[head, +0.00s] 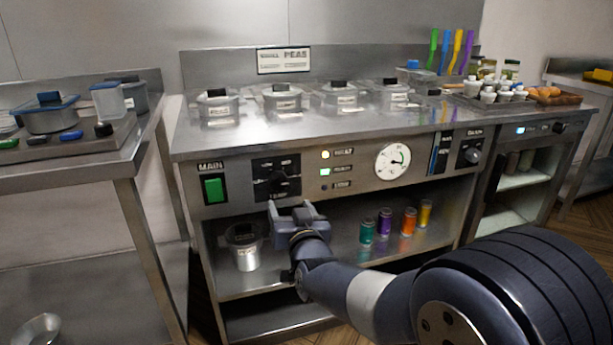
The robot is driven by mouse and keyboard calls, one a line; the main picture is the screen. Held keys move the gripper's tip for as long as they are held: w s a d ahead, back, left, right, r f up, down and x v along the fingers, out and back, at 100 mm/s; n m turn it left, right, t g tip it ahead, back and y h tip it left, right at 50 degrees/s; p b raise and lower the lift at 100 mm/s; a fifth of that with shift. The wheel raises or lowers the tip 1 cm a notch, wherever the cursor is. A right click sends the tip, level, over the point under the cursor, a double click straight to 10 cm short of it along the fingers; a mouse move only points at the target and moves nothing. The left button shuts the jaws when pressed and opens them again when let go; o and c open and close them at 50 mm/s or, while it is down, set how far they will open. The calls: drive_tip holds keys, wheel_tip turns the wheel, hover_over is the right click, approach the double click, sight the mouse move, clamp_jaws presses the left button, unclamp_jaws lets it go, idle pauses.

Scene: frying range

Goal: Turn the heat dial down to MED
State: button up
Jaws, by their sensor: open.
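The heat dial (277,181) is a black knob on a dark square plate in the front panel of the steel range. Its markings are too small to read, so I cannot tell its setting. My gripper (291,207) is open and empty, just below and slightly right of the dial. It appears apart from the dial, though the exact gap is hard to judge. The green MAIN switch (213,189) is left of the dial. Small indicator lamps (325,171), amber and green, are to the right. A round white gauge (392,161) sits further right.
A metal pot (245,251) and several coloured jars (408,222) stand on the shelf below the panel. Another black knob (471,155) is at the panel's right end. A side table (128,160) stands at the left.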

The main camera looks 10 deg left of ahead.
sight(280, 185)
drive_tip(key=b+x, duration=0.1)
drive_tip(key=x, duration=0.9)
drive_tip(key=shift+w+a, duration=0.2)
drive_tip(key=shift+c, duration=0.5)
drive_tip(key=c, duration=0.9)
drive_tip(key=shift+o, duration=0.2)
drive_tip(key=shift+n, duration=0.3)
drive_tip(key=n+p, duration=0.1)
drive_tip(key=n, duration=1)
drive_tip(key=shift+f+p, duration=0.1)
drive_tip(key=shift+p, duration=0.2)
drive_tip(key=shift+n, duration=0.3)
